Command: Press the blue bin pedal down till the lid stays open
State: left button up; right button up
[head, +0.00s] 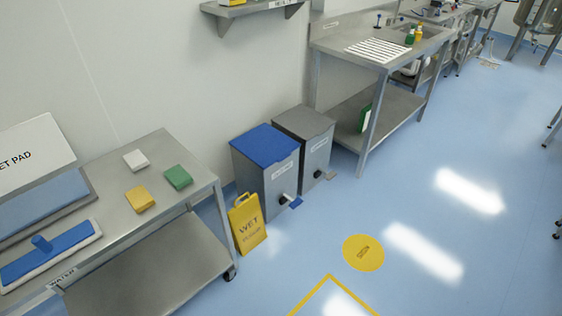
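The blue bin is a grey metal box with a blue lid (265,140), standing against the wall near the middle of the head view. Its lid lies flat and shut. Its blue pedal (295,202) sticks out low at the front, beside a dark round part. A second bin with a grey lid (303,122) stands right beside it, also shut, with a grey pedal (330,175). Neither of my grippers shows in the head view.
A yellow wet-floor sign (247,224) stands just left of the blue bin, near its pedal. A steel cart (150,215) with pads fills the left. A steel bench (400,45) stands beyond the bins. The blue floor (400,190) in front is clear, with a yellow round marker (363,252).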

aim_at(296, 203)
jog(key=i+l+u, duration=0.4)
jog(key=i+l, duration=0.3)
jog(key=i+l+u, duration=0.4)
jog(key=i+l, duration=0.35)
jog(key=l, duration=0.2)
